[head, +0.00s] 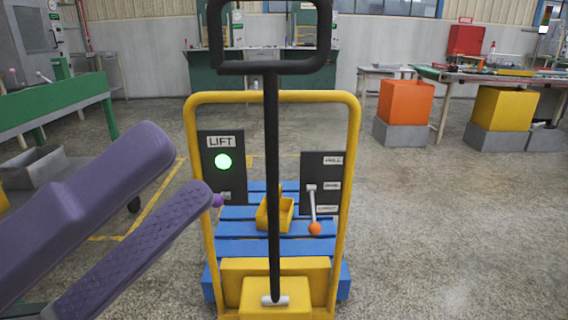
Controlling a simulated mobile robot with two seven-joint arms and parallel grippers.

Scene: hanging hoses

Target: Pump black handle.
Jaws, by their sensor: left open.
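The black handle (270,68) is a rounded rectangular loop at the top centre, its top cut off by the picture edge. Its long black shaft (272,180) runs down, nearly upright, to a yellow base block at the front of a yellow-framed cart. My left gripper (184,169) comes in from the lower left with two purple fingers spread apart, the lower one with a textured face. It is open and empty, left of the shaft, below the loop and apart from both. My right gripper is not in view.
The cart's yellow frame (190,125) stands around the shaft. Behind it are a LIFT panel (222,160) with a lit green light, a lever with an orange knob (315,228), a yellow bin (262,215) and blue slats (250,247).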

